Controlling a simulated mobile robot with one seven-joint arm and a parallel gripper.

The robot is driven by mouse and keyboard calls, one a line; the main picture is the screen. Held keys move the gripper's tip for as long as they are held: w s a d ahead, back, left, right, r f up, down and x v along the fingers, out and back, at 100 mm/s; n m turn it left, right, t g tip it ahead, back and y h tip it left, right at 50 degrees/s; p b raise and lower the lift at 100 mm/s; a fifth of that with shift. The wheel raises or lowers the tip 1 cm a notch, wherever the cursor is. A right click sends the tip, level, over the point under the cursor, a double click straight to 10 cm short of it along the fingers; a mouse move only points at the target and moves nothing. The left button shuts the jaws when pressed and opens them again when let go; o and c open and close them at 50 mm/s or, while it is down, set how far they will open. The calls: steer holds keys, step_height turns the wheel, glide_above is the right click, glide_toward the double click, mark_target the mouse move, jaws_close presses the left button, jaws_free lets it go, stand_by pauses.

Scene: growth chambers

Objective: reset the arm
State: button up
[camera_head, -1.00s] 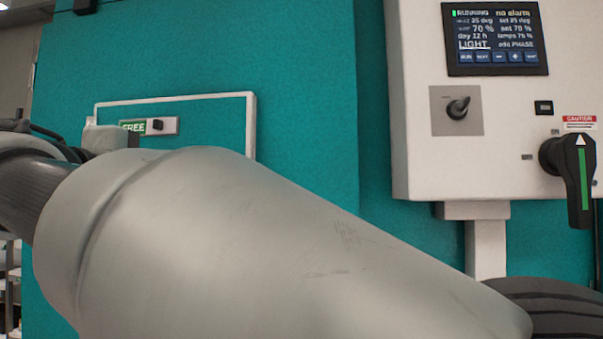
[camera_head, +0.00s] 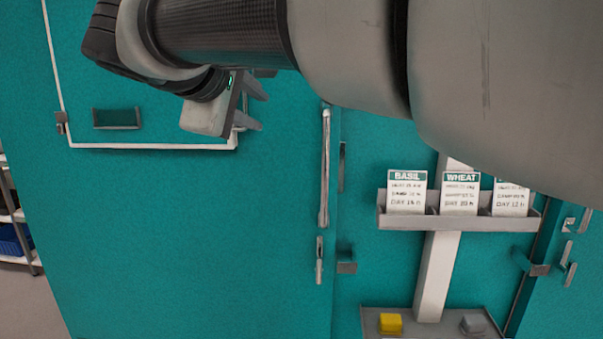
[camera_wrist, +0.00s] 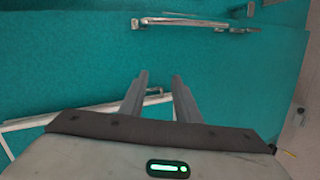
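My gripper (camera_head: 258,104) is at the upper left-middle of the head view, in front of the teal chamber door, with my arm reaching across the top. In the wrist view my gripper (camera_wrist: 160,75) shows two grey fingers apart with nothing between them. Teal door surface lies beyond the fingertips. The wrist view also shows a long metal handle bar (camera_wrist: 190,22) past the fingertips. My arm hides the upper right of the head view.
A vertical door handle (camera_head: 325,170) is right of my gripper. A card rack (camera_head: 430,222) holds BASIL, WHEAT and a third card. A lower shelf (camera_head: 375,322) carries a yellow block (camera_head: 390,324) and a grey block (camera_head: 473,324). Shelving with a blue bin (camera_head: 14,240) stands at far left.

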steer(key=s+d+f+m+g, duration=0.3)
steer(key=s+d+f, duration=0.2)
steer(key=d+f, duration=0.35)
steer(key=s+d+f+m+g, duration=0.2)
steer(key=s+d+f+m, duration=0.15)
steer(key=d+f, duration=0.5)
steer(key=s+d+f+m+g+y, duration=0.3)
steer(key=s+d+f+m, duration=0.2)
steer(key=s+f+m, duration=0.55)
step_height(320, 180, up, 26)
steer(key=s+n+p, duration=0.2)
steer(key=n+p, duration=0.1)
steer(key=p, duration=2.4)
steer(key=shift+r+p, duration=0.25)
steer(key=shift+p, duration=0.1)
